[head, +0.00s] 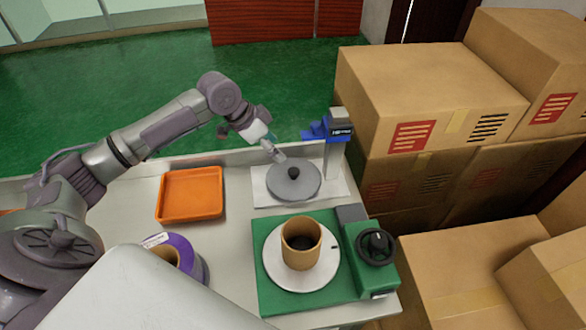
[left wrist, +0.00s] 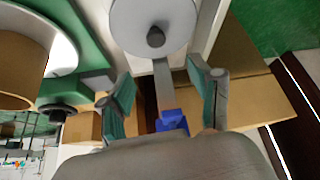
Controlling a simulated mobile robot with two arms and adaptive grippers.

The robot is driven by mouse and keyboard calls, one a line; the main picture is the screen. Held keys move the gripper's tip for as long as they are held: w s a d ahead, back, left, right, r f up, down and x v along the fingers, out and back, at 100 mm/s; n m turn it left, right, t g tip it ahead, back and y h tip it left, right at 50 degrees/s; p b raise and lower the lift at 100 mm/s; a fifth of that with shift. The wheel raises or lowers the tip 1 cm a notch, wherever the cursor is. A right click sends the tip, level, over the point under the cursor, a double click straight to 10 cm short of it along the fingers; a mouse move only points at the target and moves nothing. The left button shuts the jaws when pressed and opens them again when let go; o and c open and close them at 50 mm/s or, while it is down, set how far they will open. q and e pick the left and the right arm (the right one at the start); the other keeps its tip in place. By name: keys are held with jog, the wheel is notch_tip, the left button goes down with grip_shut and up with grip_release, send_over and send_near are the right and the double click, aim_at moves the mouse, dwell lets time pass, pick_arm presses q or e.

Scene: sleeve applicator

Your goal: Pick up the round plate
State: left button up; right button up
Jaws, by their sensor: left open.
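The round plate (head: 285,183) is a grey disc with a dark knob at its centre. It lies level on a white stand (head: 262,195) with a post and a blue head (head: 328,130) behind it to the right. My left gripper (head: 272,150) is above and just behind the plate, tilted down, open and empty. In the left wrist view, the plate (left wrist: 130,22) is at the top centre, beyond the two open fingers (left wrist: 160,88). The fingers are apart from it. My right gripper is not in view.
An orange tray (head: 190,217) lies left of the stand. In front is a green device (head: 270,295) with a black knob, bearing a white disc and a brown cylinder (head: 300,258). A purple roll (head: 185,262) stands front left. Cardboard boxes (head: 430,95) are stacked right.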

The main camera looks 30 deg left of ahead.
pick_arm(q)
send_over(293, 170)
jog(key=s+a, duration=0.1)
jog(key=s, duration=0.1)
jog(key=f, duration=0.5)
jog(key=shift+w+f, duration=0.15)
jog(key=shift+w, duration=0.05)
jog(key=shift+w+f+p, duration=0.2)
jog(key=shift+f+p, duration=0.1)
jog(key=shift+f, duration=0.25)
jog(key=shift+d+f, duration=0.1)
jog(key=shift+f, duration=0.25)
jog(key=p+x, duration=0.1)
jog(key=x, duration=0.2)
jog(key=shift+f, duration=0.4)
jog(key=shift+w+f, duration=0.1)
jog(key=shift+f, duration=0.25)
jog(key=c, duration=1.1)
grip_shut()
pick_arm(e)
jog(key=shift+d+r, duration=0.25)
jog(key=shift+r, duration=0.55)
